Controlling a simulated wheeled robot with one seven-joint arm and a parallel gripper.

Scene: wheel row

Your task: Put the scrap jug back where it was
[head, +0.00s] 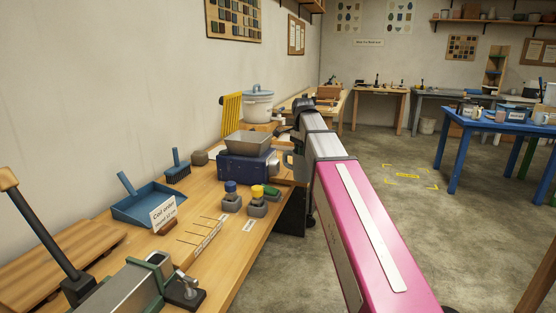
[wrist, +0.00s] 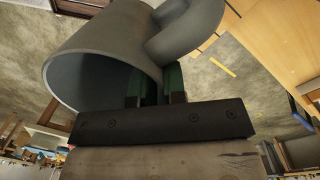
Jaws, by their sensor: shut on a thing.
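The scrap jug (wrist: 105,50) is a plain grey vessel with a thick rounded handle (wrist: 190,30). It fills the upper part of the wrist view, tilted in the picture, with its wide open mouth to the left. My gripper (wrist: 155,85) is shut on it, the green-padded fingers close to the handle. Its inside looks grey and empty where it shows. In the head view my arm reaches away along the bench's right edge.
The wooden bench (head: 195,185) holds a blue machine with a grey pan (head: 247,165), a white lidded pot (head: 257,105), a blue dustpan (head: 147,205), a brush (head: 177,168) and several small weights with coloured tops. Floor to the right is open, with a yellow-marked patch (head: 408,177) and a blue table (head: 490,125).

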